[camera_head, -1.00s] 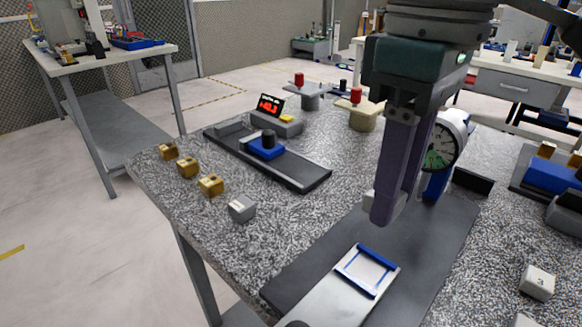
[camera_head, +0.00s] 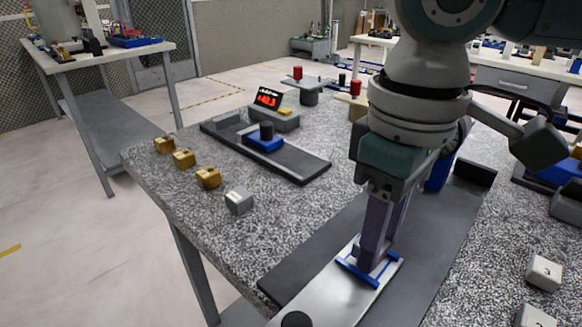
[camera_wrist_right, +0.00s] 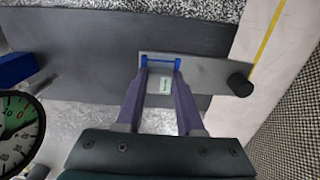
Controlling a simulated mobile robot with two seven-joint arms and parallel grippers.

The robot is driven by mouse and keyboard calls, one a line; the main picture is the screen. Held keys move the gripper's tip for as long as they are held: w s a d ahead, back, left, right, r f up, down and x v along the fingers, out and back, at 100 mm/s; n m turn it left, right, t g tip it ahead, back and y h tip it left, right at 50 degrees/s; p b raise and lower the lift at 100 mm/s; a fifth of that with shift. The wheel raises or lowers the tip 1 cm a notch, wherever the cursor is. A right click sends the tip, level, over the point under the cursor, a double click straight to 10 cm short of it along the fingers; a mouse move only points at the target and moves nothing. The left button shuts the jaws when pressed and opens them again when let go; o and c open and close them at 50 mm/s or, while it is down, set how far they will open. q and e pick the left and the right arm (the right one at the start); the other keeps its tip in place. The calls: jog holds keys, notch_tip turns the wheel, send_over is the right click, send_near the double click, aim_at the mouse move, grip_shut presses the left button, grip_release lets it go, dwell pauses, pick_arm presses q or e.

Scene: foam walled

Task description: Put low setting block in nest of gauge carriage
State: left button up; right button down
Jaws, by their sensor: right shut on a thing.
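The gauge carriage (camera_head: 325,295) is a silver plate on a dark base, with a black knob at its near end. Its nest (camera_head: 357,274) is bordered by blue strips. My right gripper (camera_head: 371,266) points down with its fingertips at the nest, between the blue strips. In the right wrist view it is shut on a grey block with a pale label (camera_wrist_right: 165,86), apparently the low setting block, beside a blue strip (camera_wrist_right: 162,62). My left gripper is not in view.
A dial gauge (camera_wrist_right: 18,125) on a blue post stands close to the right arm. A silver block (camera_head: 239,202) and several brass blocks (camera_head: 208,177) line the table's left edge. A dark rail with a blue slider (camera_head: 265,143) lies behind. Pale blocks (camera_head: 543,272) sit at right.

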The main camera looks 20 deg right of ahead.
jog(key=shift+f, duration=0.4)
jog(key=c, duration=0.5)
grip_release()
jog(key=shift+r, duration=0.1)
notch_tip(320, 180, up, 13)
jog(key=p, duration=0.2)
jog(key=shift+p, duration=0.35)
